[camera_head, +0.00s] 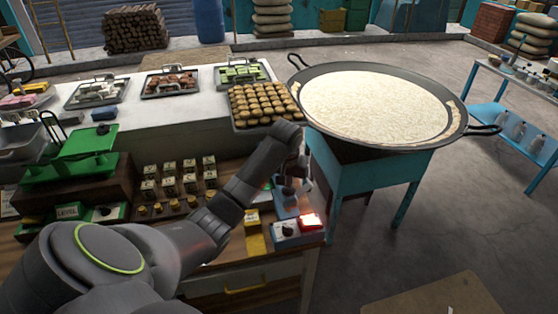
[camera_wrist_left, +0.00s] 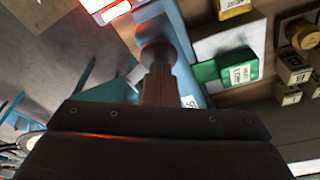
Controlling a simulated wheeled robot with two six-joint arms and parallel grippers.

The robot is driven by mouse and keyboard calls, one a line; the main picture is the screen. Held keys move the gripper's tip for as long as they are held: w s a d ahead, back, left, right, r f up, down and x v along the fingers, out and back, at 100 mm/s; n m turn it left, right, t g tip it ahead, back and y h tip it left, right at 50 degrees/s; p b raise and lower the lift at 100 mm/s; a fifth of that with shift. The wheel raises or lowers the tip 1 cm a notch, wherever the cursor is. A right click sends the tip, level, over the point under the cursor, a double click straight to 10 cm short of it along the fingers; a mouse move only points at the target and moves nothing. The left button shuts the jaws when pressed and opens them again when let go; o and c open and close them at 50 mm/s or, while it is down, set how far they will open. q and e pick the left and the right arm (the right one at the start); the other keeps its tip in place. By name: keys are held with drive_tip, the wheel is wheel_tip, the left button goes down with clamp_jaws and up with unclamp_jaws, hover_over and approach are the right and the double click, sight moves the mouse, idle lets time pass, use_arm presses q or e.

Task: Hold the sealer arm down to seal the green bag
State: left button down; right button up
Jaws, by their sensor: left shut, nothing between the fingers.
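The sealer (camera_head: 287,230) is a blue unit with a dial and a glowing red light at the right front corner of the wooden counter. In the left wrist view the blue sealer body (camera_wrist_left: 177,32) runs beside my fingers. My left gripper (camera_head: 290,188) is over the sealer, shut and empty. Its fingertips (camera_wrist_left: 158,72) point down at a round dark part of the sealer; I cannot tell whether they touch. A green labelled item (camera_wrist_left: 232,67), apparently the green bag, lies beside the sealer. My gripper and arm mostly hide it in the head view. My right gripper is not in view.
A yellow item (camera_head: 254,238) lies just left of the sealer. Several small labelled boxes (camera_head: 170,187) stand farther left, near a green machine (camera_head: 83,155).

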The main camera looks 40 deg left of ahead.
use_arm(q)
drive_tip(key=shift+f, duration=0.1)
drive_tip(key=shift+s+d+f, duration=0.15)
drive_tip(key=shift+f, duration=0.45)
drive_tip(key=shift+s+d+f, duration=0.1)
drive_tip(key=shift+f, duration=0.45)
drive_tip(key=shift+f, duration=0.1)
idle(2.4)
